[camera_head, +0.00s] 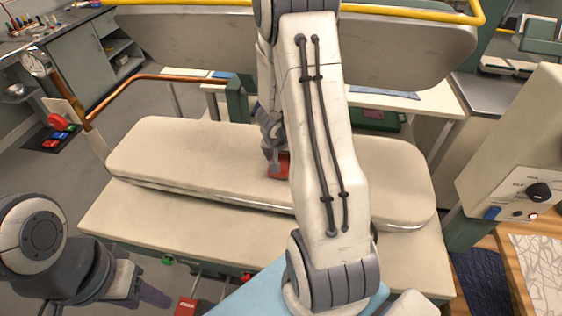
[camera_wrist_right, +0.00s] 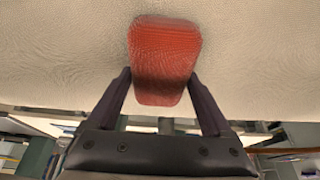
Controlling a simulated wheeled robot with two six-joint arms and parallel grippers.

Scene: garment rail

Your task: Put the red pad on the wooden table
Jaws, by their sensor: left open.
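The red pad (camera_head: 279,166) is at the middle of the beige padded board (camera_head: 195,160), partly hidden behind my right arm in the head view. In the right wrist view the pad (camera_wrist_right: 165,55) lies against the pale padded cloth, its near end between the two dark fingers of my right gripper (camera_wrist_right: 161,85). The fingertips are at its side edges; whether they press on it cannot be told. My left gripper (camera_head: 132,284) is open and empty at the lower left, apart from the pad. The wooden table (camera_head: 513,270) shows at the lower right.
A white patterned sheet (camera_head: 540,265) and a dark cloth (camera_head: 482,280) lie at the wooden table. A beige control box (camera_head: 515,175) with a black knob stands above it.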

